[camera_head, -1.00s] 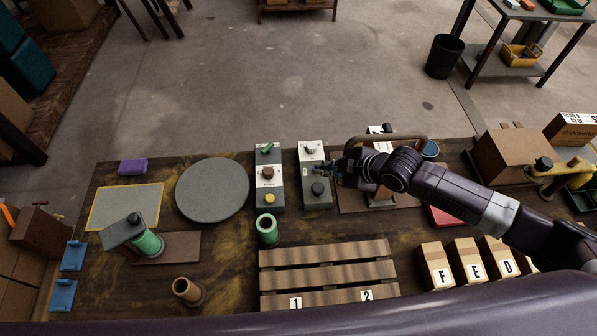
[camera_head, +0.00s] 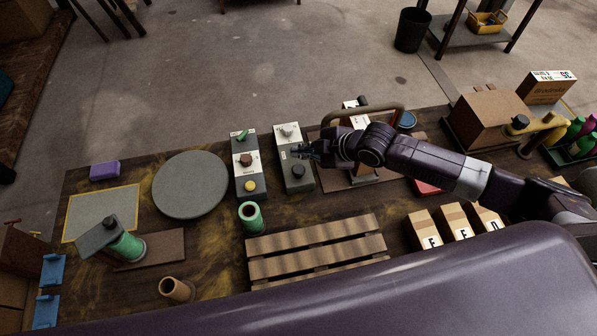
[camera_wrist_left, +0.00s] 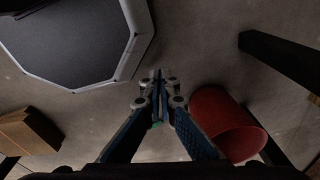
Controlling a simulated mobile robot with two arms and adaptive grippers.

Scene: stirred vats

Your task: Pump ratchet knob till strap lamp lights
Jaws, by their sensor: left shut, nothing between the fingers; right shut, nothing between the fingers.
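My right gripper (camera_head: 304,151) is shut and empty, its fingertips over the right edge of a grey control box (camera_head: 289,154). That box has a pale knob (camera_head: 287,131) at its far end and a black knob (camera_head: 297,170) just below the fingertips in the picture; contact cannot be told. Behind my right arm stands a device with a tan curved bar (camera_head: 365,112) and a white panel (camera_head: 351,105), partly hidden. I cannot tell which part is the ratchet knob or the strap lamp. My left gripper (camera_wrist_left: 160,85) is shut and empty over floor in the left wrist view.
Another control box (camera_head: 247,180) has a green lever, a brown knob and a yellow button. A green cup (camera_head: 250,216), a round grey plate (camera_head: 190,184) and a slatted wooden rack (camera_head: 315,250) are nearby.

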